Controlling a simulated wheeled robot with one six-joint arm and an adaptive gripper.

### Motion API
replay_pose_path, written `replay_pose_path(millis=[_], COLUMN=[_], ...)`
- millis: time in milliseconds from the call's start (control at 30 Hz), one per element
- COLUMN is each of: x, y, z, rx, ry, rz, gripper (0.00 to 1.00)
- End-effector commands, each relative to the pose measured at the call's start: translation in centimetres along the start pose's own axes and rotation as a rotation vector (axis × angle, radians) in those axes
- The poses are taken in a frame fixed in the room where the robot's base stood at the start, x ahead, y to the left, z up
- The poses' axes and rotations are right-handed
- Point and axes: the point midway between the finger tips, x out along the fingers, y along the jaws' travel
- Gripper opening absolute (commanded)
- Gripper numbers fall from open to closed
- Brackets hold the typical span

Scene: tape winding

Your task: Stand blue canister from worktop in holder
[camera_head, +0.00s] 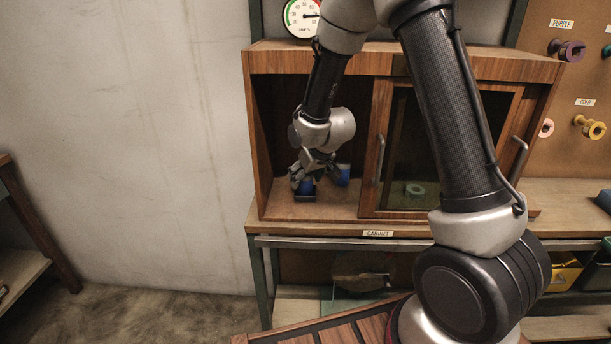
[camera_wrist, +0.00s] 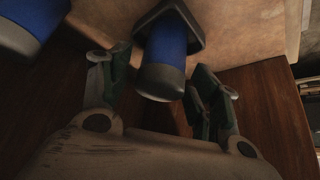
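A blue canister (camera_wrist: 165,52) with a dark grey end stands in a dark square holder (camera_wrist: 196,42) inside the cabinet; in the head view the canister (camera_head: 306,186) and holder (camera_head: 304,197) are partly covered by my gripper. In the wrist view my gripper (camera_wrist: 163,90) has its fingers spread on both sides of this canister. Gaps show between the fingers and the canister, so it is open. A second blue canister (camera_head: 343,175) stands just to the right and further back in the cabinet; a blue canister also shows at the upper left of the wrist view (camera_wrist: 28,28).
The wooden cabinet (camera_head: 262,62) is open on its left side, with my arm reaching in. A glass door (camera_head: 378,150) covers its right part, with a green tape roll (camera_head: 415,190) behind it. The cabinet walls are close around my gripper.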

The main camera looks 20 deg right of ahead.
Motion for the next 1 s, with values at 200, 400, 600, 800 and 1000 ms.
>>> replay_pose_path(millis=[200,400,600,800,1000], x=[-0.5,-3.7,-6.8,-7.8,-7.8], y=[0.0,0.0,0.0,0.0,0.0], z=[-0.2,-0.3,-0.3,-0.2,-0.1], rx=[0.0,0.0,0.0,-0.001,0.0], ry=[0.002,0.004,0.003,0.0,0.0], rz=[0.0,0.0,0.0,0.001,0.001], gripper=[0.62,0.62,0.62,0.62,0.62])
